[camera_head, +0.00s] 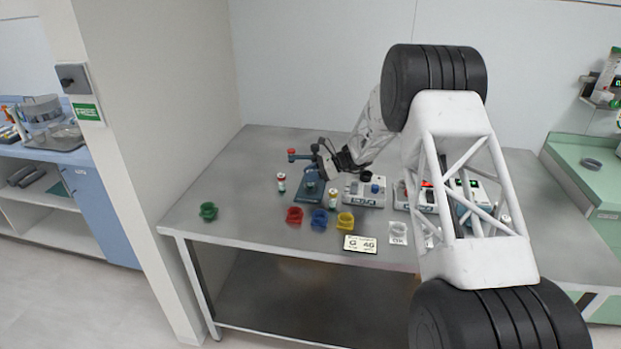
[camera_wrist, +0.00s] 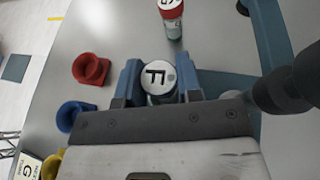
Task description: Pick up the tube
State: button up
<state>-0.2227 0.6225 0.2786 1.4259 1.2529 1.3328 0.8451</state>
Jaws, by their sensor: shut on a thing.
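A tube with a white cap marked F (camera_wrist: 155,76) stands between the two blue fingers of my gripper (camera_wrist: 160,86) in the wrist view. The fingers are shut on it, one on each side. Its lower part is hidden below the cap and the fingers. In the head view, my gripper is over the blue stand area left of the bench's middle, and I cannot clearly make out the held tube there.
Red (camera_head: 294,215), blue (camera_head: 319,218) and yellow (camera_head: 345,221) cups stand near the bench front. A green cup (camera_head: 208,211) is at the left. Another tube (camera_head: 333,198) stands beside a white device (camera_head: 364,190). A dark post (camera_wrist: 287,84) is close at the gripper's right.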

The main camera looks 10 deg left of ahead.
notch_tip(320, 180, up, 2)
jog(key=shift+r, duration=0.2)
jog(key=s+d, duration=0.3)
jog(key=s, duration=0.4)
jog(key=s+d+r, duration=0.1)
jog(key=s+d, duration=0.2)
jog(key=s, duration=0.4)
jog(key=shift+s, duration=0.4)
jog(key=shift+r, duration=0.1)
jog(key=a+r, duration=0.1)
jog(key=a, duration=0.7)
jog(key=shift+w+a+r, duration=0.15)
jog(key=shift+a+r, duration=0.05)
jog(key=shift+a, duration=0.1)
jog(key=shift+f, duration=0.15)
jog(key=shift+f, duration=2.75)
jog(key=shift+f, duration=0.6)
